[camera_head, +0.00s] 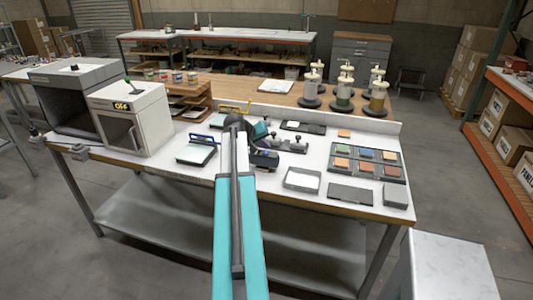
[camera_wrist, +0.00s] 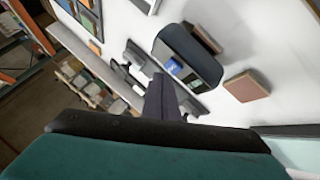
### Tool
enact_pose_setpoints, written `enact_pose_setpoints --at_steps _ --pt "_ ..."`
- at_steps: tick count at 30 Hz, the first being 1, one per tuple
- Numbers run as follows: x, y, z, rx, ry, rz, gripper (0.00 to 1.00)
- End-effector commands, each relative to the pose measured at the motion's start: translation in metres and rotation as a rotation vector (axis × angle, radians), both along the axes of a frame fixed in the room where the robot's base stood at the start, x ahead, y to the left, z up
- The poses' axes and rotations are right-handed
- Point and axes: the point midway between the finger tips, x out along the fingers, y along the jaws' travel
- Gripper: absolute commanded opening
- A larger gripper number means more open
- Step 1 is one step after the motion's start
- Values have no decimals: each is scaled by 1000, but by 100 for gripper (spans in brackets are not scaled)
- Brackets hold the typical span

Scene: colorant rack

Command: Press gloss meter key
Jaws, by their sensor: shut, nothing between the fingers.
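The gloss meter, a dark rounded device with a small blue screen, lies on the white bench top in the wrist view (camera_wrist: 194,52). In the head view a dark box that looks like it (camera_head: 265,161) sits just beyond my arm, partly covered. My gripper (camera_wrist: 160,82) is shut and empty, its dark fingers pointing at the screen end of the meter. The fingertips overlap the meter's near edge in the picture; I cannot tell whether they touch it. The key itself is too small to make out. In the head view the fingertips are hard to separate from the dark wrist.
A rack of coloured panels (camera_head: 362,170), a shallow white tray (camera_head: 302,188) and a dark flat plate (camera_head: 350,195) lie to the right. A white cabinet (camera_head: 130,118) stands left. A brown block (camera_wrist: 246,86) lies near the meter. Bare bench shows between them.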

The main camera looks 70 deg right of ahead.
Motion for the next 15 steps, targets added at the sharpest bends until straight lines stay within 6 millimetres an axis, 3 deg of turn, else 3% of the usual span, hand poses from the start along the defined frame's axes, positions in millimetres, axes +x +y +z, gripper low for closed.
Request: enact_pose_setpoints --at_steps 15 --pt "0 0 -8 0 0 0 0"
